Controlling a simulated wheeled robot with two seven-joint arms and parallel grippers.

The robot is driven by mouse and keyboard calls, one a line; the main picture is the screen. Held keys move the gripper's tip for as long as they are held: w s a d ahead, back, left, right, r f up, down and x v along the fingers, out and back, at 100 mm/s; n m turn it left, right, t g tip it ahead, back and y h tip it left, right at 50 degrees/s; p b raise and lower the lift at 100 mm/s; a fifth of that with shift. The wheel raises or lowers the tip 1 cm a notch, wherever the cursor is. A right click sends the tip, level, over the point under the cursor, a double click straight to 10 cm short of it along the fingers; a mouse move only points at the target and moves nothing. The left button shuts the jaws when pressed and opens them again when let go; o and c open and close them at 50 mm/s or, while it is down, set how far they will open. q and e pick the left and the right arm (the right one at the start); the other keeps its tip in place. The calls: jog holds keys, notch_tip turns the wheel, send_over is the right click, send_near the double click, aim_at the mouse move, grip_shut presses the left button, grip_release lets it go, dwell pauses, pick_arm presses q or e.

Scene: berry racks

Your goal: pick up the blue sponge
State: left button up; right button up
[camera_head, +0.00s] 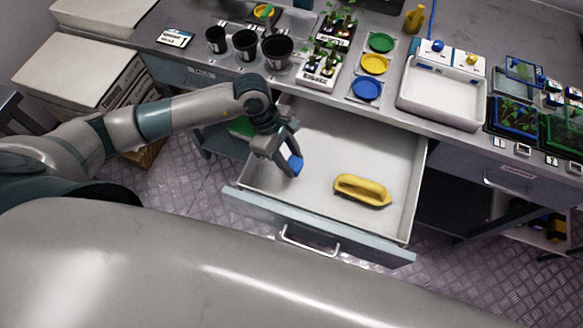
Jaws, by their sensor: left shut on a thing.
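The blue sponge (296,163) is small and sits between the fingers of my left gripper (291,168). The gripper is shut on it, over the left part of an open drawer (318,150). The fingers hide part of the sponge. I cannot tell whether the sponge still touches the drawer floor. My right gripper is not in view.
A yellow brush-like object (362,190) lies in the drawer to the right. The drawer front (310,225) with its handle stands out from the bench. The worktop above holds black pots (277,52), seedling trays, coloured dishes (367,89) and a white sink-like tray (440,98).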

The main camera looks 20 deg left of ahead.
aim_at(296, 164)
pick_arm(q)
jog(key=shift+r+b, duration=0.35)
jog(key=shift+r, duration=1.45)
jog(key=shift+o, duration=1)
jog(key=shift+c, duration=0.7)
jog(key=shift+a, duration=0.1)
